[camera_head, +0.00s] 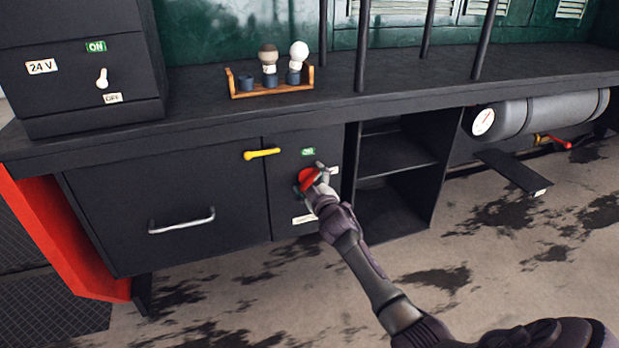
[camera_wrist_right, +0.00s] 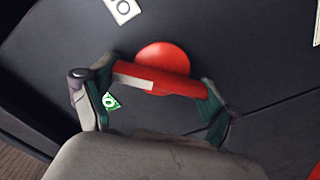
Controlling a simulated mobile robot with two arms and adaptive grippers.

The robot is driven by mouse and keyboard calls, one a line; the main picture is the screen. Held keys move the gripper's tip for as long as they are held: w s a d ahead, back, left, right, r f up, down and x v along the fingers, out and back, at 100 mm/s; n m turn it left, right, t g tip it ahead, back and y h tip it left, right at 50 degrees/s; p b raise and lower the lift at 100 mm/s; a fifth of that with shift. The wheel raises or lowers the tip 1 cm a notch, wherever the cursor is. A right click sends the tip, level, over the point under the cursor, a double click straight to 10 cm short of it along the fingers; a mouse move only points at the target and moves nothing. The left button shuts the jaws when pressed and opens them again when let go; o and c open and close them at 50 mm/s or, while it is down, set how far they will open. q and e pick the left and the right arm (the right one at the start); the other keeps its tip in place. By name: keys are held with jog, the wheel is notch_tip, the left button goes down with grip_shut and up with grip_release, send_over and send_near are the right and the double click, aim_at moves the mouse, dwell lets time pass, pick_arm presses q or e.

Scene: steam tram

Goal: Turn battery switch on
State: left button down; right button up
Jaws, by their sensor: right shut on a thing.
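The battery switch (camera_head: 307,179) is a red rotary knob on the dark cabinet front below the counter. A green label sits above it and white labels sit beside and below it. In the right wrist view the red knob (camera_wrist_right: 165,62) has a round base and a bar handle with a white mark. My right gripper (camera_head: 318,182) is at the knob, and its two fingers (camera_wrist_right: 158,88) close on the ends of the bar. The gripper partly hides the knob in the head view. My left gripper is not in view.
A yellow handle (camera_head: 262,153) is left of the knob, and a drawer with a metal handle (camera_head: 182,221) lies further left. A 24 V box with a white toggle (camera_head: 102,78) stands on the counter. Open shelves (camera_head: 397,155) and a grey tank (camera_head: 545,110) are to the right.

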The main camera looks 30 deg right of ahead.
jog(key=n, duration=0.3)
jog(key=shift+f+n, duration=0.1)
jog(key=shift+n, duration=0.3)
jog(key=n, duration=0.4)
jog(key=shift+a+f, duration=0.1)
jog(key=shift+f, duration=0.05)
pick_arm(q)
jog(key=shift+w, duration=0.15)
pick_arm(e)
jog(key=shift+n, duration=0.5)
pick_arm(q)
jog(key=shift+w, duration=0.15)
pick_arm(e)
jog(key=shift+n, duration=0.3)
jog(key=o, duration=0.9)
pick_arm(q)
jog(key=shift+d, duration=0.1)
pick_arm(e)
jog(key=v, duration=1.2)
